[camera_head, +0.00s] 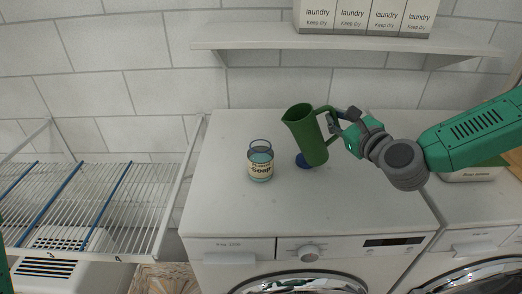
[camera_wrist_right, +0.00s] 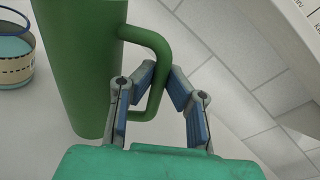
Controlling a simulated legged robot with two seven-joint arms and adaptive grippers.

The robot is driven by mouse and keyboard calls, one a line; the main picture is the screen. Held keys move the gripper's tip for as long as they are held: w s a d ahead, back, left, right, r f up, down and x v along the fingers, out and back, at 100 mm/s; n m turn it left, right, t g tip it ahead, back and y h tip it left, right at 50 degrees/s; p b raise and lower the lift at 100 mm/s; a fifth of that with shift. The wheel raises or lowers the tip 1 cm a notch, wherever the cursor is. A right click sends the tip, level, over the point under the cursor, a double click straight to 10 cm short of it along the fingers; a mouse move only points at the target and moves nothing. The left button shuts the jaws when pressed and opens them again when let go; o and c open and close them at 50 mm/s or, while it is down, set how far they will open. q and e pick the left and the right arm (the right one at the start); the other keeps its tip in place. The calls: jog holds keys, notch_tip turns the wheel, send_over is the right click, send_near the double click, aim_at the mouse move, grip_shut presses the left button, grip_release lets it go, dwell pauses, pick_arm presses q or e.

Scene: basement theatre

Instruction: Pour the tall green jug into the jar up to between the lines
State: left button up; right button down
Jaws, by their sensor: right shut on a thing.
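The tall green jug (camera_head: 306,136) is held above the washer top, tilted a little with its spout toward the left. My right gripper (camera_head: 335,122) is shut on the jug's handle; in the right wrist view the fingers (camera_wrist_right: 158,88) are around the handle (camera_wrist_right: 157,60). The jar (camera_head: 260,162), labelled Soap, stands upright on the washer top left of the jug, apart from it. The jar also shows at the left of the right wrist view (camera_wrist_right: 14,58). My left gripper is not in view.
A wire drying rack (camera_head: 90,195) stands at left. A shelf (camera_head: 270,39) with laundry boxes (camera_head: 365,17) hangs above. A box (camera_head: 470,174) is behind my right arm.

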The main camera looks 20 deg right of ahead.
jog(key=d+f+m+b, duration=0.1)
jog(key=b, duration=0.2)
jog(key=d+f+m+b, duration=0.1)
jog(key=m+b, duration=0.1)
jog(key=b, duration=0.1)
jog(key=d+f+m+t+b, duration=0.1)
jog(key=b, duration=0.2)
jog(key=shift+s+f+m+b, duration=0.15)
jog(key=shift+s+m+b, duration=0.15)
